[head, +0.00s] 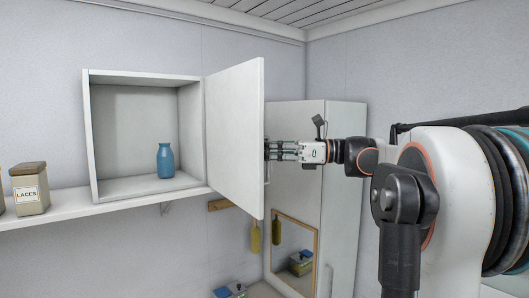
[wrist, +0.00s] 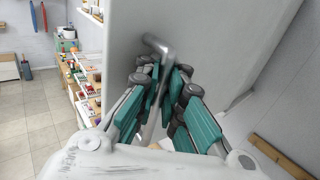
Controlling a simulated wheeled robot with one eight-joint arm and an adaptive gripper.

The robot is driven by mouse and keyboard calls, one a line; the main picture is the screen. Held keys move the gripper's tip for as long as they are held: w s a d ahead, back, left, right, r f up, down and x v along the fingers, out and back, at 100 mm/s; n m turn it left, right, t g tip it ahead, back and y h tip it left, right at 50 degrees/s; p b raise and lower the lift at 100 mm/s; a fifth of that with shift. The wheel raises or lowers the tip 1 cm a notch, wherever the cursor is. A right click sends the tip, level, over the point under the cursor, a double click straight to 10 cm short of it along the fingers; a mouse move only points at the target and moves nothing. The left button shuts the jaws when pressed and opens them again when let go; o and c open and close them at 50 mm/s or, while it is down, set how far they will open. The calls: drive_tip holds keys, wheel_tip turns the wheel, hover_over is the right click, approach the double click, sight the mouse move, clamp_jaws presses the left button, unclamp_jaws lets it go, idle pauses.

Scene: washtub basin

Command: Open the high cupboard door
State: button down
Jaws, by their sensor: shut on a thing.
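The high cupboard (head: 134,73) is a white box on a wall shelf, seen in the head view. Its white door (head: 235,135) is hinged at the right side and stands wide open, swung out toward me. The door also fills much of the wrist view (wrist: 215,45). A metal bar handle (wrist: 158,45) is fixed to the door's outer face. My gripper (wrist: 163,95) is shut on this handle, its teal fingers on either side of the bar. In the head view my gripper (head: 275,150) is at the door's outer face, its fingertips partly hidden behind the door edge.
A blue bottle (head: 165,161) stands inside the cupboard. A jar labelled LACES (head: 30,188) stands on the shelf (head: 60,211) to the left. A tall white cabinet (head: 340,185) stands behind my arm. A framed mirror (head: 294,245) and a yellow hanging item (head: 255,238) are below the door.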

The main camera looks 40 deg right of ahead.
drive_tip(key=shift+s+f, duration=0.1)
drive_tip(key=c, duration=2)
unclamp_jaws()
drive_tip(key=shift+s+d, duration=0.1)
drive_tip(key=shift+s, duration=0.15)
drive_tip(key=shift+w, duration=0.15)
drive_tip(key=v, duration=1.2)
